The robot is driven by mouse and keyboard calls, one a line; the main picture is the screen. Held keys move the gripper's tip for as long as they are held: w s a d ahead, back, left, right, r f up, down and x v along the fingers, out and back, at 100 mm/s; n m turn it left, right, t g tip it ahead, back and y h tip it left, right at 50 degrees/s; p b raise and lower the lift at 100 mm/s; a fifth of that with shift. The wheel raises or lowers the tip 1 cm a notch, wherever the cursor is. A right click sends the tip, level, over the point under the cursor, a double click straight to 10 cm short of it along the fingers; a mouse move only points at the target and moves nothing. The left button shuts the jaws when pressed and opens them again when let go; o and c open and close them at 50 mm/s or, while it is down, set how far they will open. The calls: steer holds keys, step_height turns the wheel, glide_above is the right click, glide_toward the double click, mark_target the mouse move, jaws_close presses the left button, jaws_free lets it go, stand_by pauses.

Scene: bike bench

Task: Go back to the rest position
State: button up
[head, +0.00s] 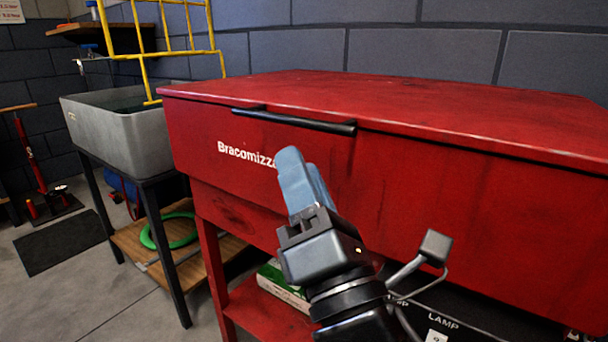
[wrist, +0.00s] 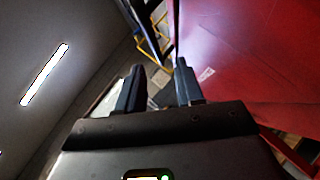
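My gripper (head: 298,172) is raised in front of the red bench cabinet, with its blue-grey fingers pointing up in the head view. In the wrist view my gripper (wrist: 160,82) shows two dark fingers apart with a gap between them and nothing held. The red cabinet (head: 440,190) has a closed lid and a black handle (head: 295,121) along its front edge. The fingers overlap the end of the white lettering in the head view. I cannot tell exactly how far the gripper is from the front panel.
A grey sink basin (head: 120,120) on a dark stand is at the left, with a yellow frame (head: 150,50) above it. A green hose (head: 165,230) lies on its lower wooden shelf. A black mat (head: 62,243) and red floor pump (head: 32,155) are at far left. Open floor lies between.

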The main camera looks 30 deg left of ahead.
steer(key=s+d+f+m+t+h, duration=0.35)
steer(key=d+f+m+h, duration=0.4)
steer(key=d+m, duration=0.4)
steer(key=s+d+f+m+t+h, duration=0.2)
steer(key=s+d+f+m+h, duration=0.3)
steer(key=d+f+m, duration=0.65)
steer(key=s+d+f+m+g+h, duration=0.35)
steer(key=s+d+m, duration=0.35)
steer(key=s+d, duration=0.3)
steer(key=s+d+f+m+g+h, duration=0.2)
steer(key=s+d+m+h, duration=0.2)
steer(key=s+d+m, duration=0.55)
step_height(320, 180, up, 33)
steer(key=s+a+n+p, duration=0.1)
steer(key=s+n+p, duration=0.1)
steer(key=p, duration=3.1)
steer(key=shift+a+n, duration=0.2)
steer(key=shift+n, duration=0.25)
